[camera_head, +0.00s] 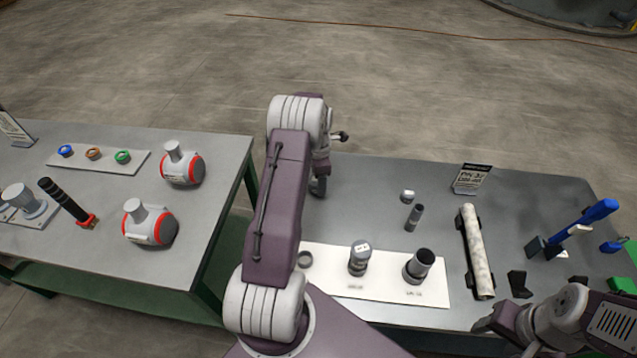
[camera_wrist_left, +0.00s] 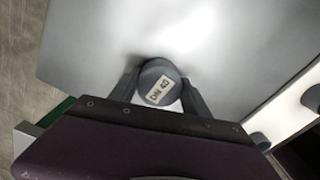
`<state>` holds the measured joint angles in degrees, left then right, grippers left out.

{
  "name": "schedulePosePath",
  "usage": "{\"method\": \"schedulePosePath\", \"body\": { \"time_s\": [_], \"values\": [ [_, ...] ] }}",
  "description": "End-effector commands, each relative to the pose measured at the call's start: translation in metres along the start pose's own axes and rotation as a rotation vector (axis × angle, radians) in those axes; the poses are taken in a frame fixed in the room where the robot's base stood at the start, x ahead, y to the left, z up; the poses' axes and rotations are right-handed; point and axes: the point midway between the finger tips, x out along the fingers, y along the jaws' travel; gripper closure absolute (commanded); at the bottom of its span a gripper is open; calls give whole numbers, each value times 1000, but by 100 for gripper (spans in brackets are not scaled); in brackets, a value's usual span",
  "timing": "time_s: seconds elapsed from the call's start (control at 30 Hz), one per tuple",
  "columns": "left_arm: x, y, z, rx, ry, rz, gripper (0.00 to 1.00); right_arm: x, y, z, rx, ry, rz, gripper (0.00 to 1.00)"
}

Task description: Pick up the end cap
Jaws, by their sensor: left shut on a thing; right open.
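The end cap, a dark grey round piece with a white "DN 40" label (camera_wrist_left: 160,92), is in the left wrist view. My left gripper (camera_wrist_left: 161,96) has one finger on each side of it and is shut on it. In the head view, my left arm hides the held cap and most of that gripper, at the left end of the right-hand table (camera_head: 350,178). My right gripper (camera_head: 503,307) is open at the front right of that table, near the white roll, and appears empty.
A white board (camera_head: 335,287) bears a ring (camera_head: 305,259) and two grey fittings, one (camera_head: 358,260) labelled. Behind stand small grey pieces (camera_head: 414,217) and a sign (camera_head: 471,179). A white roll (camera_head: 474,245) and a blue-handled tool (camera_head: 590,218) lie right. A left table (camera_head: 75,235) holds red-and-white housings.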

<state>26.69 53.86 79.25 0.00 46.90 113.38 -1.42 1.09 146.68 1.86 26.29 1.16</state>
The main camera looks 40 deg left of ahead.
Motion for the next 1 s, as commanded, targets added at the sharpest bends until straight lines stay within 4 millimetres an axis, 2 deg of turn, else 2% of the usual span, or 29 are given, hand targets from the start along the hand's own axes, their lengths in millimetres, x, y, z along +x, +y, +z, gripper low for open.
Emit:
{"method": "schedulePosePath", "body": {
  "time_s": [0.17,0.6,0.8,1.0],
  "values": [
    [-33,1,0,0,-2,5,90,5,0,0,0,0,0,45],
    [-87,-60,72,3,-1,2,90,14,0,1,0,0,0,45],
    [-99,-73,87,2,-1,1,90,14,0,2,0,0,0,45],
    [-102,-75,90,0,0,0,90,13,0,1,0,0,0,45]
  ]
}}
